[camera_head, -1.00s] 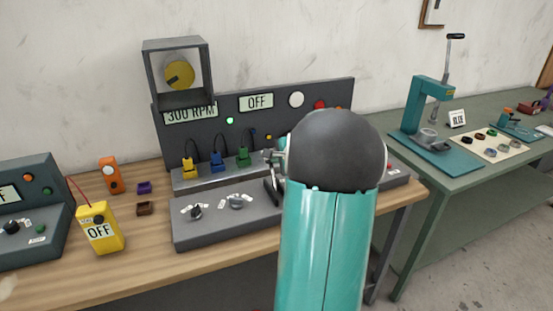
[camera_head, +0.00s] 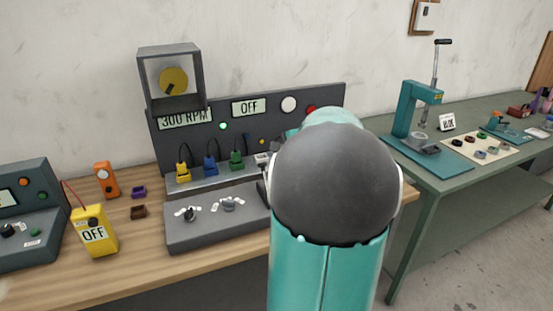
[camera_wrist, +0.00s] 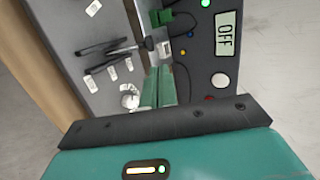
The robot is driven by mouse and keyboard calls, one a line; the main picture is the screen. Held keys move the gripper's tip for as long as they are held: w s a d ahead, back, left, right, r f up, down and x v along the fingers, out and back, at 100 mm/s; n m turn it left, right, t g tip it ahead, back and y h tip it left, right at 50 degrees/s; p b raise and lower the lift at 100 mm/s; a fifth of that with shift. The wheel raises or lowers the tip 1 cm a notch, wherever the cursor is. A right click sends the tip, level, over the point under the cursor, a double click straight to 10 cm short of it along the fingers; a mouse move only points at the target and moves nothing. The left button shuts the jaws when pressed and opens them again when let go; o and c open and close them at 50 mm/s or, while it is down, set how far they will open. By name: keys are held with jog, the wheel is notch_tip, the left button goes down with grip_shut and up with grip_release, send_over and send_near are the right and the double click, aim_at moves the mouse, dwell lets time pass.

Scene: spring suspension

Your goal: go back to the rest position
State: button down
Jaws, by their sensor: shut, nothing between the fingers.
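My gripper (camera_wrist: 158,82) shows in the wrist view as two green fingers lying side by side, shut and empty. They extend over the test bench, between the sloped grey control panel (camera_wrist: 85,30) and the upright dark panel with the OFF display (camera_wrist: 228,35). In the head view, my teal arm with its dark round joint hides the gripper and the right part of the grey control panel (camera_head: 215,232). I cannot tell there how far the gripper is from the bench.
The dark upright panel (camera_head: 270,105) reads 300 RPM and OFF. Yellow, blue and green plugs (camera_head: 210,166) stand before it. A yellow meter (camera_head: 96,235) reading OFF and an orange device (camera_head: 106,180) are at left. A teal press (camera_head: 415,115) stands on the green table (camera_head: 440,178) at right.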

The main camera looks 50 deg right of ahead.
jog(key=v, duration=0.3)
jog(key=shift+r, duration=0.25)
jog(key=shift+w+a, duration=0.1)
jog(key=w+a+n+g+y, duration=0.1)
jog(key=w+a+n+y, duration=0.15)
jog(key=a, duration=0.65)
jog(key=w+a+r+n+y, duration=0.1)
jog(key=a+n, duration=0.3)
jog(key=a, duration=0.4)
jog(key=w+a+n+g+y, duration=0.15)
jog(key=a+n, duration=0.25)
jog(key=a, duration=0.5)
jog(key=s+a+f+n+g, duration=0.1)
jog(key=s+a+n, duration=0.5)
jog(key=a, duration=0.4)
jog(key=s+a+f+n+g+h, duration=0.1)
jog(key=s+a+f+n, duration=0.1)
jog(key=s+a+n, duration=0.4)
jog(key=a, duration=0.4)
jog(key=shift+s+f+n+g, duration=0.3)
jog(key=shift+n+g, duration=0.05)
jog(key=shift+a, duration=0.1)
